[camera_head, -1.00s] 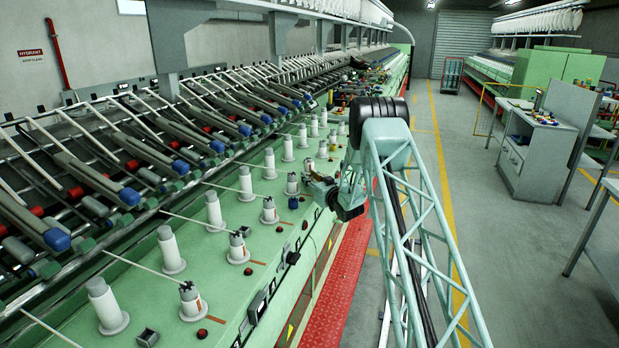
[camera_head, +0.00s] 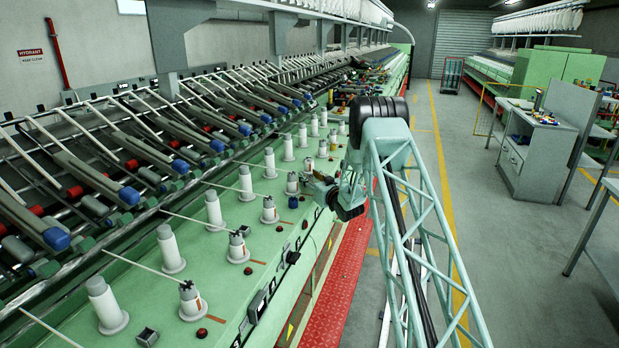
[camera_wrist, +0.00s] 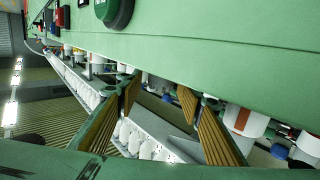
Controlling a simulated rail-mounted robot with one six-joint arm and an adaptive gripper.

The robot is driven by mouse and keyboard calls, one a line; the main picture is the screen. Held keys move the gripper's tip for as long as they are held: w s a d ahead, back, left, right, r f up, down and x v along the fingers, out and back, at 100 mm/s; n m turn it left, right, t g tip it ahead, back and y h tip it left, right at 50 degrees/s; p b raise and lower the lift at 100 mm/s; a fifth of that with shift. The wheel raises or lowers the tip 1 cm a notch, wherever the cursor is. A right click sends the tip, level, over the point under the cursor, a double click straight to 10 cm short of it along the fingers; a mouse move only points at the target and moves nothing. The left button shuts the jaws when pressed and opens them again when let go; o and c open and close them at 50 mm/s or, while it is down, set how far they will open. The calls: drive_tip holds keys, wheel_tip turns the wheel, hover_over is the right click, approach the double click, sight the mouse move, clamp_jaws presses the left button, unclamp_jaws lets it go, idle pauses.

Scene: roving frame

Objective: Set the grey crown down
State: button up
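My gripper (camera_head: 318,188) is at the front edge of the green machine deck (camera_head: 215,262), about halfway along it. In the wrist view my gripper (camera_wrist: 158,108) has its ribbed brown pads wide apart, with nothing seen between them but the background. Several short spindles along the front of the deck have notched grey tops like crowns: a near one (camera_head: 188,288), one farther back (camera_head: 240,235), and one close to my gripper (camera_head: 292,178). I cannot tell which is the task's grey crown.
Tall white bobbins (camera_head: 170,252) stand in a row behind the short spindles. A dark blue piece (camera_head: 293,202) sits on the deck near my gripper. A red walkway (camera_head: 338,290) runs alongside. The grey floor (camera_head: 520,255) to the right has free room.

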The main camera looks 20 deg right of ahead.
drive_tip(key=shift+r, duration=0.15)
drive_tip(key=s, duration=1.2)
drive_tip(key=shift+d+r+b, duration=0.15)
drive_tip(key=shift+r+b, duration=0.1)
drive_tip(key=shift+b, duration=0.1)
drive_tip(key=shift+r, duration=0.15)
